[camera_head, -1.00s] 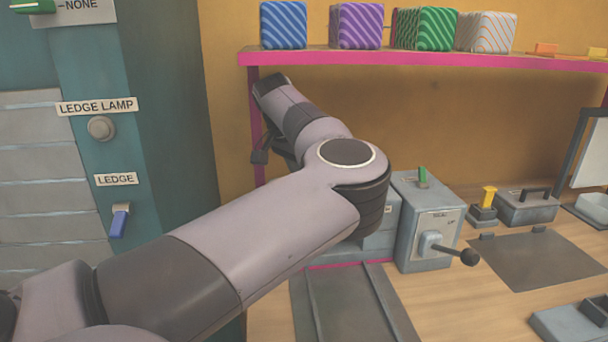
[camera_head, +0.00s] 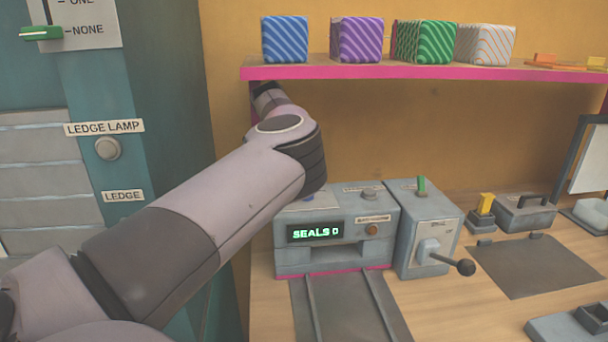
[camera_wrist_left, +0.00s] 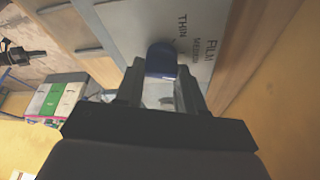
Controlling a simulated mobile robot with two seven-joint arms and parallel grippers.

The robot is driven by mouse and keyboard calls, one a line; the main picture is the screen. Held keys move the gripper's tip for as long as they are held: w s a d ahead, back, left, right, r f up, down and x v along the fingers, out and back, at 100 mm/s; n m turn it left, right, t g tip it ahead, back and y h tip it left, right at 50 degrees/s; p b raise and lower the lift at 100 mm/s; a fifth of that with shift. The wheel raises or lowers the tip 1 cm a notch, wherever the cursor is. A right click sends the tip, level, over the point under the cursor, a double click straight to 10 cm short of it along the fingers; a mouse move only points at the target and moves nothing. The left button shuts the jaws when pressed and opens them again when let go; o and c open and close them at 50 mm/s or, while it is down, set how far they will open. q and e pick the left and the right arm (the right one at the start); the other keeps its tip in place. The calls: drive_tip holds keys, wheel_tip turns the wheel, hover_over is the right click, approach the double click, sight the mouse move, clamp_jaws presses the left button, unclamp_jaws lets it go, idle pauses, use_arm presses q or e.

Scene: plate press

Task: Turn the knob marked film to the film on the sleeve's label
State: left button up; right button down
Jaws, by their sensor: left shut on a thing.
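The film knob (camera_wrist_left: 160,60) is a dark blue, round-ended knob in the left wrist view. It stands at a pale panel (camera_wrist_left: 128,22) printed FILM, with THIN and a word like MEDIUM below it. My left gripper (camera_wrist_left: 160,88) is shut on the knob, a finger on each side; its fingers hide part of the knob and of the lettering. Which word the knob points to I cannot tell. In the head view my left arm crosses from the left and hides its own gripper. I cannot make out a sleeve or its label. My right gripper is not in view.
A grey machine (camera_head: 297,257) with a display reading SEALS 0 stands partly behind my left arm. Beside it is a grey lever box (camera_head: 415,245). Striped boxes (camera_head: 356,40) stand on the pink-edged shelf (camera_head: 440,72) above. A dark mat (camera_head: 535,268) lies right on the table.

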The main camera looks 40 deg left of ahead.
use_arm(q)
drive_tip(key=m+g+p, duration=0.1)
drive_tip(key=m, duration=0.2)
drive_tip(key=shift+w+r, duration=0.1)
drive_tip(key=shift+r, duration=0.05)
drive_tip(key=shift+m+g+h+p, duration=0.3)
drive_tip(key=shift+m+g+p, duration=0.3)
drive_tip(key=shift+m, duration=1.1)
drive_tip(key=o, duration=1)
drive_tip(key=shift+o, duration=0.2)
drive_tip(key=shift+f+n, duration=0.2)
drive_tip(key=shift+n, duration=0.3)
